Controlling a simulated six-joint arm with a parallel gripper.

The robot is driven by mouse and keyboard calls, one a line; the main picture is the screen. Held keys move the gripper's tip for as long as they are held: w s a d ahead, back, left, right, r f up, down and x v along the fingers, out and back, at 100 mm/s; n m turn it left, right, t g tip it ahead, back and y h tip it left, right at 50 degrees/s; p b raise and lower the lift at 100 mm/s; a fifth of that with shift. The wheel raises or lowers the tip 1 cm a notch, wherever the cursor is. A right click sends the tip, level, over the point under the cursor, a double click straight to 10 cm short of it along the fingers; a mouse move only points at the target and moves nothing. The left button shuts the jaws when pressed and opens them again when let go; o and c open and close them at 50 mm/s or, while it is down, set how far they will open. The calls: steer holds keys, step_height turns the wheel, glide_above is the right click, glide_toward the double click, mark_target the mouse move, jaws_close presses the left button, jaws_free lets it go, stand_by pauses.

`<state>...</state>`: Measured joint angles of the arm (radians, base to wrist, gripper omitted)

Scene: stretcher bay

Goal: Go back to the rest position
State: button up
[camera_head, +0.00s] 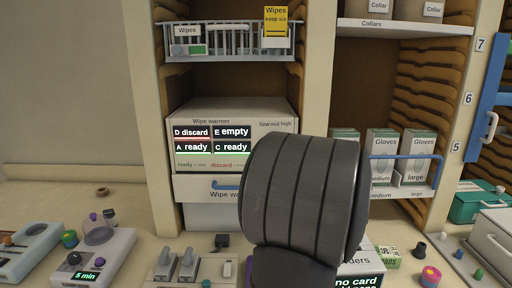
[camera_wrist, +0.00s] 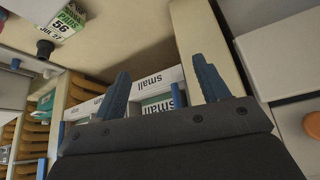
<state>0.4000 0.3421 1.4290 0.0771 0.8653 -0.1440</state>
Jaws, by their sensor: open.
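My gripper (camera_wrist: 160,88) shows in the wrist view with its two blue fingers spread wide apart. Nothing is between them. Behind the fingers are white boxes marked "small" (camera_wrist: 160,76), apart from the fingers as far as I can tell. In the head view a dark ribbed link of my arm fills the lower middle and hides the gripper. It covers part of the wipe warmer (camera_head: 275,112) and its drawer (camera_head: 192,188).
A wire basket of wipes (camera_head: 232,55) hangs above the warmer. Glove boxes (camera_head: 384,150) stand on the shelf right of my arm. The counter holds a "5 min" device (camera_head: 88,260), a switch unit (camera_head: 190,270) and a teal case (camera_head: 478,205). Bare counter shows at left.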

steer(key=w+a+r, duration=0.1)
steer(key=a, duration=0.4)
steer(key=shift+w+a+r+n, duration=0.15)
steer(key=shift+w+a+n, duration=0.05)
steer(key=shift+a+n, duration=0.2)
